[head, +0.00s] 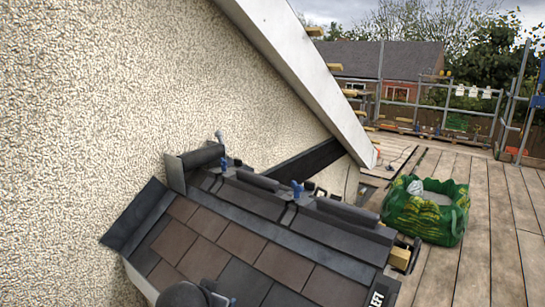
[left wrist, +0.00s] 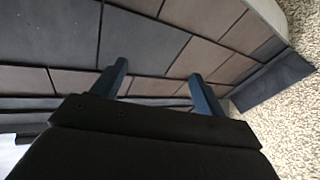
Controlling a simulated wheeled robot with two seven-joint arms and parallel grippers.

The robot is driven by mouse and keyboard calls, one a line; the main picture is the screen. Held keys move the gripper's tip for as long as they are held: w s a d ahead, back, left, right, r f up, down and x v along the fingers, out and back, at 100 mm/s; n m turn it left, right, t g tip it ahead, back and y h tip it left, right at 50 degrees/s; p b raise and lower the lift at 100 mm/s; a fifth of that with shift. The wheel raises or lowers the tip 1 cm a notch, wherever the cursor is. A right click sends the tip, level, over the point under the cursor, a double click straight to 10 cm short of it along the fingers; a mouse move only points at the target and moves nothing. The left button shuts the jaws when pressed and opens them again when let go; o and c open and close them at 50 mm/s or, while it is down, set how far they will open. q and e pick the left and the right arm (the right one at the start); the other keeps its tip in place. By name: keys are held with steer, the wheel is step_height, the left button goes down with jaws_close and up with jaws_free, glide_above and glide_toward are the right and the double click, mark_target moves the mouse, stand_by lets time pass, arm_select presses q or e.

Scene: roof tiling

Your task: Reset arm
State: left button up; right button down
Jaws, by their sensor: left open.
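My left gripper (left wrist: 157,72) shows in the left wrist view with its two blue-grey fingers spread apart. Nothing is between the fingers. Brown and grey roof tiles (left wrist: 150,40) lie beyond the fingertips; I cannot tell how far off they are. In the head view, a dark rounded part at the bottom edge, over the tiled roof (head: 205,260), looks like my left arm; its fingers are not clear there. My right gripper is in neither view.
A pebbled wall (head: 110,90) rises behind the roof, with a white sloping board (head: 290,60) above. Dark ridge pieces with blue fittings (head: 297,188) line the roof's upper edge. A green bag (head: 425,225) stands on the plank deck (head: 490,220), which is mostly clear. Scaffold poles (head: 379,85) stand behind.

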arm_select(q)
steer(key=s+a+f+n+g, duration=0.1)
steer(key=s+f+g, duration=0.6)
steer(key=s+f, duration=1.9)
steer(key=s+n, duration=0.1)
steer(key=s, duration=0.3)
steer(key=shift+s+a+f+g, duration=0.15)
steer(key=shift+s+f+g, duration=0.05)
steer(key=shift+f+g, duration=0.2)
